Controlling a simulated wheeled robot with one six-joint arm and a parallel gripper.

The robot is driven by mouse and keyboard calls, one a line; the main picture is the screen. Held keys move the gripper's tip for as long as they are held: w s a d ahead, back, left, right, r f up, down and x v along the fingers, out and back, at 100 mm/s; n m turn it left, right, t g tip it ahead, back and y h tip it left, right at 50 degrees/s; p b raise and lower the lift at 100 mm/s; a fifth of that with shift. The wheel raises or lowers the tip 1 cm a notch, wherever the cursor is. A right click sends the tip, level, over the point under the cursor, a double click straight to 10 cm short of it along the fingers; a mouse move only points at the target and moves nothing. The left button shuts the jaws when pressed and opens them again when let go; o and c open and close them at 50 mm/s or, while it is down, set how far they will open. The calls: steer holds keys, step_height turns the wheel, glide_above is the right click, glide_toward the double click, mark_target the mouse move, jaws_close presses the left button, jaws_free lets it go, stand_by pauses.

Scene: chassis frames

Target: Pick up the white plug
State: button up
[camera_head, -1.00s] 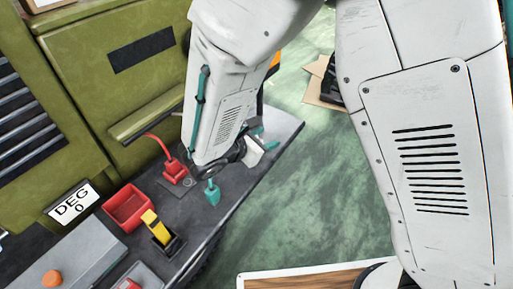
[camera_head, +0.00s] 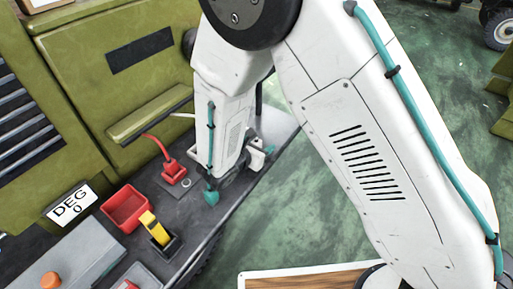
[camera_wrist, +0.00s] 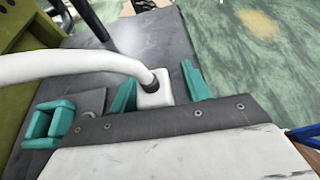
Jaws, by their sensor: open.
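In the wrist view the white plug (camera_wrist: 152,100) is a small white block with a thick white cable (camera_wrist: 70,66) that leaves its top through a dark collar and runs left. My gripper (camera_wrist: 158,84) is open, with one teal finger on the left of the plug and one on the right. I cannot tell whether either finger touches it. In the head view my forearm hides most of the gripper and the plug, and a piece of white cable (camera_head: 183,115) shows left of the arm.
The dark bench (camera_head: 192,225) also holds a red plug (camera_head: 174,170), a red bin (camera_head: 125,207), a yellow-and-black item (camera_head: 157,230) and a grey box (camera_head: 72,262). The green cabinet (camera_head: 110,85) stands behind the bench.

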jaws_close()
steer(key=shift+r, duration=0.15)
